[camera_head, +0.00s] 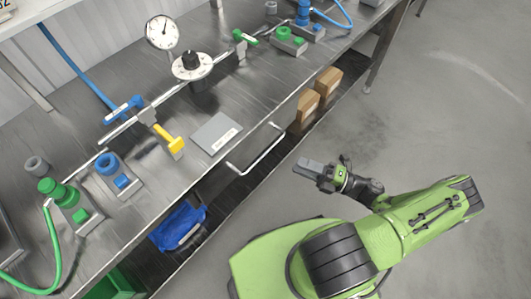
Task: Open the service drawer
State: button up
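The service drawer shows by its pale bar handle (257,152), which sticks out from the front edge of the steel bench, below a grey labelled plate. The drawer front itself is hardly visible from this steep angle, and no open drawer interior shows. My gripper (303,165) is to the right of the handle, over the floor side of the bench, with a clear gap between them. It points left toward the bench and does not touch the handle. Its grey fingers are too small to tell whether they are open or shut.
The bench (150,215) carries a yellow lever (172,143), a gauge (162,32), a black dial (192,66), and blue and green valves. The floor (430,120) at right is clear.

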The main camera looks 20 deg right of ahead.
aim_at(265, 152)
jog(key=x, duration=1.2)
jog(key=shift+f+b, duration=0.15)
jog(key=shift+b, duration=0.25)
jog(key=shift+c, duration=0.2)
grip_shut()
